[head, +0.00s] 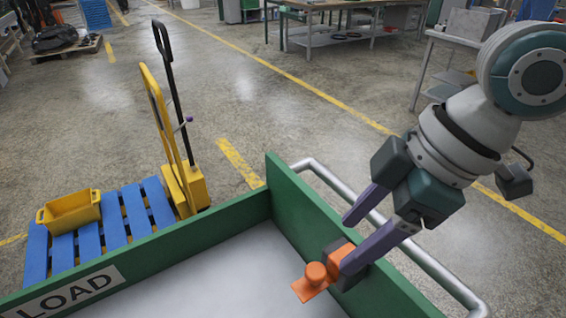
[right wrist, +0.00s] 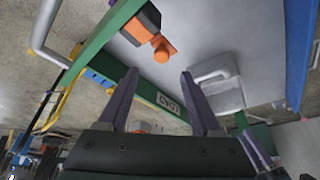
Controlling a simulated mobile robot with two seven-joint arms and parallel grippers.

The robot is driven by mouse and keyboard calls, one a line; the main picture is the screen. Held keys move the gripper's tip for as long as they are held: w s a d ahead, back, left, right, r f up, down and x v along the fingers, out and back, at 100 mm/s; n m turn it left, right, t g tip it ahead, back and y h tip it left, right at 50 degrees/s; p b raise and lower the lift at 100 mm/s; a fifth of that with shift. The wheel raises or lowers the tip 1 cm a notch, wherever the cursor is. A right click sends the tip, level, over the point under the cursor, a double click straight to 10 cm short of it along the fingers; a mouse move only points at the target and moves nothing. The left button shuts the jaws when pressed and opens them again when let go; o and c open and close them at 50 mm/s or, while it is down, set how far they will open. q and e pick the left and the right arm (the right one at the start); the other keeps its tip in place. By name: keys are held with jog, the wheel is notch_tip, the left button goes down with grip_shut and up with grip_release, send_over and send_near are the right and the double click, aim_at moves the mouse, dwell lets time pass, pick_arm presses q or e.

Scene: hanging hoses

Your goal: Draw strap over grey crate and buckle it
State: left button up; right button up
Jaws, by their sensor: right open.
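An orange piece with a round knob and flat tab (head: 315,280), which looks like the strap's end, sits at a dark and orange housing (head: 338,255) on the green wall of the cart. It also shows in the right wrist view (right wrist: 162,49). My right gripper (head: 348,243) has purple fingers spread apart with nothing between them. One finger partly covers the housing; I cannot tell whether they touch. The grey crate (right wrist: 220,90) shows in the right wrist view on the cart's bed, right of the fingers. I cannot make out the buckle.
The cart has green walls (head: 180,250), a pale bed (head: 225,280) and a metal push rail (head: 425,260). A yellow hand truck (head: 160,120), a blue pallet (head: 115,220) and a yellow bin (head: 70,212) stand beyond it. Open floor lies behind the cart.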

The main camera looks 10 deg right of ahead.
aim_at(317, 271)
jog(key=x, duration=0.8)
jog(key=shift+s+a+f+b, duration=0.1)
jog(key=shift+a+b, duration=0.1)
jog(key=shift+b, duration=0.15)
grip_shut()
dwell(1.0)
